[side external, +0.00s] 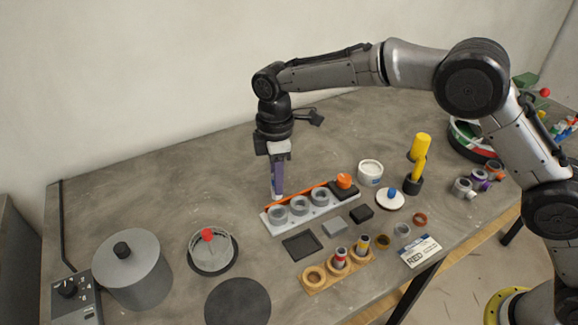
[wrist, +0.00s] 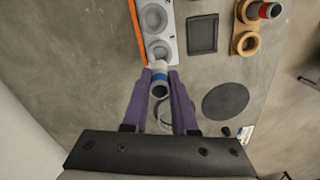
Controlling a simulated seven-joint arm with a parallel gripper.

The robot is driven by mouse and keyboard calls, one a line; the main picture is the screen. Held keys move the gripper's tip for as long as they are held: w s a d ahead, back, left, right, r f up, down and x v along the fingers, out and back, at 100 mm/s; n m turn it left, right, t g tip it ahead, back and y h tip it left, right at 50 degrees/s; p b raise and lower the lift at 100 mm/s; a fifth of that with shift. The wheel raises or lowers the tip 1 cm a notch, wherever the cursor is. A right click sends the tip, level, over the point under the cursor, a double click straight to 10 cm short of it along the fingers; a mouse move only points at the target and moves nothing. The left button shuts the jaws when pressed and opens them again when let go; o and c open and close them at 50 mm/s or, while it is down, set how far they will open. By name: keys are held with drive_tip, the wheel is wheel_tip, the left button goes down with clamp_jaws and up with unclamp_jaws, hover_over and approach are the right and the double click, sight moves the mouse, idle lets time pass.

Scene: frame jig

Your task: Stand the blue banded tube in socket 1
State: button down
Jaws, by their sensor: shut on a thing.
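My gripper (side external: 278,188) points down and is shut on the blue banded tube. The tube shows in the wrist view as a white body with a blue band (wrist: 159,76) between my two purple fingers. The pale grey socket rail (side external: 312,211) has three round sockets in a row. The tube is at the left-end socket (side external: 278,214), which also shows in the wrist view (wrist: 158,47). I cannot tell whether the tube's lower end is above, behind or in that socket. No socket number is readable.
An orange strip (side external: 296,196) runs along the rail's back. In front lie a black tray (side external: 301,246) and a wooden rack (side external: 318,285) with red and yellow banded tubes. The table behind the rail is clear.

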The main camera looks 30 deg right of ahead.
drive_tip(key=shift+f, duration=2.35)
drive_tip(key=shift+f, duration=0.4)
drive_tip(key=shift+f, duration=1.1)
drive_tip(key=c, duration=0.6)
unclamp_jaws()
drive_tip(key=shift+o, duration=0.7)
drive_tip(key=shift+d, duration=0.1)
